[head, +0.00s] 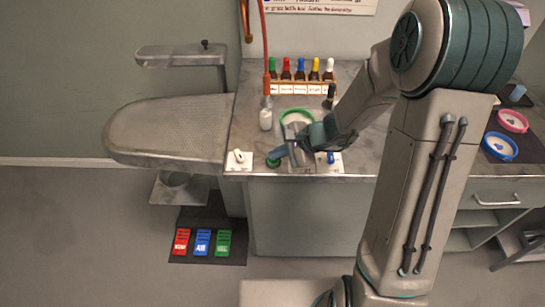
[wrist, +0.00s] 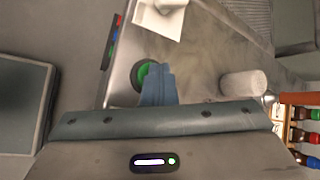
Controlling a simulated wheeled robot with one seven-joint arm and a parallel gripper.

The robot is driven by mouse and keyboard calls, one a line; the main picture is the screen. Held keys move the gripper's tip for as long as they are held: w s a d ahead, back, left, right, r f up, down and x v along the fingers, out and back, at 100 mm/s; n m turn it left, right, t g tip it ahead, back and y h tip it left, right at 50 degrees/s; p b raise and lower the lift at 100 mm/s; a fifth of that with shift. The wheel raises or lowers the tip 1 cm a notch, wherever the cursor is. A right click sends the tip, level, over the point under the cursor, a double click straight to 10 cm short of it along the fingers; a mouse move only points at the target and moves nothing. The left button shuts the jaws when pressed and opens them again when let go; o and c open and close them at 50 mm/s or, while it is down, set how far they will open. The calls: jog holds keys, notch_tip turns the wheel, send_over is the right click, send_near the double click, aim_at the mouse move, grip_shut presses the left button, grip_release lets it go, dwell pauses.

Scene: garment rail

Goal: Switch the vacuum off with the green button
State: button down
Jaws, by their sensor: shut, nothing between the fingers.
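The green button (head: 273,162) is a round green cap near the front edge of the grey worktop. In the wrist view the green button (wrist: 142,73) sits in a dark ring, and my fingers hide its right part. My gripper (head: 280,153) is shut and empty, with its blue-grey fingertips at the button. In the wrist view the closed fingertips (wrist: 158,70) overlap the button's edge. I cannot tell whether they touch it or whether it is pressed in.
A white switch plate (head: 239,160) is left of the button, and another with a blue knob (head: 330,158) is right. A white bottle (head: 265,119) and a rack of colored bottles (head: 302,88) stand behind. Red, blue and green pedals (head: 202,243) lie on the floor mat.

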aim_at(277, 160)
jog(key=shift+r, duration=0.1)
jog(key=shift+r+p, duration=2.25)
jog(key=shift+r, duration=0.65)
jog(key=shift+s+r, duration=0.1)
jog(key=shift+r, duration=0.15)
jog(key=s+d+r+n+h, duration=0.4)
jog(key=s+d+r+n, duration=0.2)
jog(key=s, duration=0.3)
jog(key=s+d+r+n+h, duration=0.4)
jog(key=s+d+r+n, duration=0.2)
jog(key=s, duration=0.3)
jog(key=shift+s+n, duration=0.25)
jog(key=shift+n, duration=0.35)
jog(key=shift+r, duration=0.1)
